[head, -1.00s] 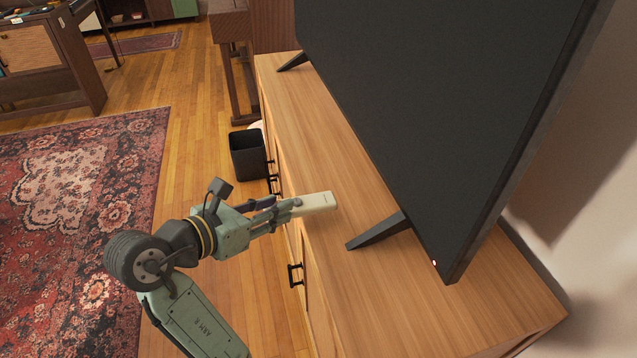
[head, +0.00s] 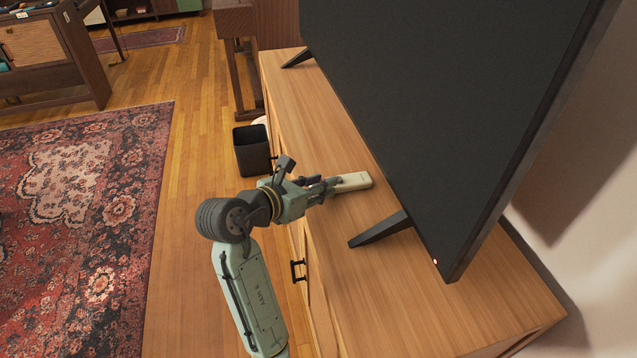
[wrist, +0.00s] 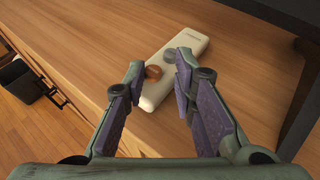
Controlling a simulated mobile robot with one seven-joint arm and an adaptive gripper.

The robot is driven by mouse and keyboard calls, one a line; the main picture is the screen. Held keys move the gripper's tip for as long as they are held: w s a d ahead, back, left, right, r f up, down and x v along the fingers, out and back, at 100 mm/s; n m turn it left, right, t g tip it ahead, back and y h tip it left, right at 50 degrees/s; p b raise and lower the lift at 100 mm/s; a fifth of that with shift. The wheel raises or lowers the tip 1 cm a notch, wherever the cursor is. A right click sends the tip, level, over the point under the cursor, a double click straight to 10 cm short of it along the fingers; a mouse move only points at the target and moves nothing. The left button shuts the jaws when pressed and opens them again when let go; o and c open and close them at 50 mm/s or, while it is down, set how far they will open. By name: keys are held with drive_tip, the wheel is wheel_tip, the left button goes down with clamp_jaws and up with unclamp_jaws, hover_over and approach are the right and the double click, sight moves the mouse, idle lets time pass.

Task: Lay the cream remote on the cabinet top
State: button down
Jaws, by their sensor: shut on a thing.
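The cream remote (head: 356,181) is a slim pale bar with rounded ends. It also shows in the wrist view (wrist: 187,55), with a brown and a grey round button between the fingers. My gripper (head: 328,185) is shut on the remote, which sticks out beyond the fingertips towards the TV. In the wrist view my gripper (wrist: 160,68) has one finger on each side of it. The remote is over the wooden cabinet top (head: 430,305), in front of the TV screen. I cannot tell whether it touches the wood.
A large black TV (head: 430,90) stands on the cabinet. Its near foot (head: 380,229) is close to the right of the remote. A black bin (head: 252,150) stands on the floor beside the cabinet. The cabinet top nearer the camera is bare.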

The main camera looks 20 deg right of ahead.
drive_tip(key=c, duration=1.3)
unclamp_jaws()
